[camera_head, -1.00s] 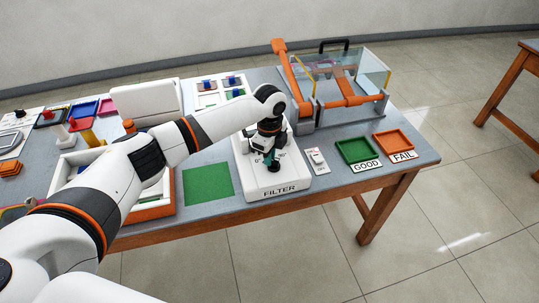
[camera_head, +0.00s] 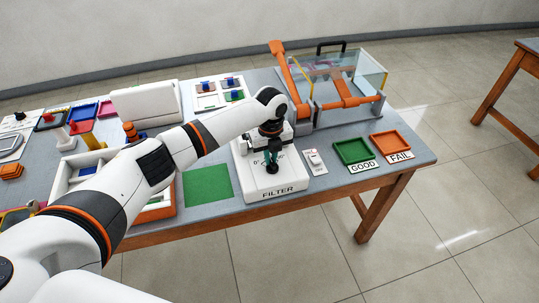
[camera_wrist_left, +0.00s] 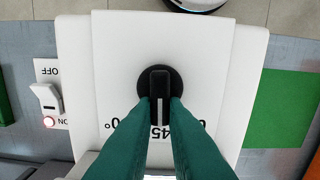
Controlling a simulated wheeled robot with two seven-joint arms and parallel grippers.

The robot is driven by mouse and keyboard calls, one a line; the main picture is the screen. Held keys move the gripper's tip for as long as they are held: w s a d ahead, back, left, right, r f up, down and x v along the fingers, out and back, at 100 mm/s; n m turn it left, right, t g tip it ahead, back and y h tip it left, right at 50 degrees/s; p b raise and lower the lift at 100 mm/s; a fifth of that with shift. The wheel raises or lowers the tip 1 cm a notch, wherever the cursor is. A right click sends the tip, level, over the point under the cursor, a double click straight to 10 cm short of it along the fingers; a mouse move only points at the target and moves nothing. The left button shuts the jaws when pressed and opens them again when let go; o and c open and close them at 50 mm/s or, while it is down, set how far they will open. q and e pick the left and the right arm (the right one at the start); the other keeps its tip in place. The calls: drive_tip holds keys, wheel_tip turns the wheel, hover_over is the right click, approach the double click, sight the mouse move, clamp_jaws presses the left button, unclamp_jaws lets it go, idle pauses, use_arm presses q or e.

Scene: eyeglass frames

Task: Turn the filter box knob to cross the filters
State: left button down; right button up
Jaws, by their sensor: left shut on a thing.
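The white filter box (camera_head: 265,190) stands near the table's front edge, with FILTER written on its front. Its black knob (camera_wrist_left: 160,92) shows in the left wrist view, its bar standing upright in the picture with a white line pointing toward the 45 mark. My left gripper (camera_wrist_left: 160,106) has its two green fingers on either side of the knob's bar and is shut on it. In the head view the left gripper (camera_head: 272,168) points down onto the box and partly hides the knob and scale. My right gripper is not in view.
A small white switch (camera_head: 315,161) with a red light at its ON end sits right of the box. Green GOOD (camera_head: 354,151) and orange FAIL (camera_head: 391,143) trays lie further right. A clear-walled machine (camera_head: 345,85) stands behind. A green mat (camera_head: 208,185) lies left.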

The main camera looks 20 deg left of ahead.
use_arm(q)
drive_tip(key=m, duration=0.4)
drive_tip(key=shift+w+d+m, duration=0.15)
drive_tip(key=shift+d+m, duration=0.3)
drive_tip(key=shift+m, duration=1.1)
drive_tip(key=shift+d+m, duration=0.15)
drive_tip(key=shift+m, duration=1.1)
drive_tip(key=shift+b, duration=0.3)
drive_tip(key=c, duration=1.5)
unclamp_jaws()
drive_tip(key=shift+o, duration=0.2)
wheel_tip(320, 180, up, 12)
drive_tip(key=b, duration=0.1)
drive_tip(key=shift+b, duration=0.3)
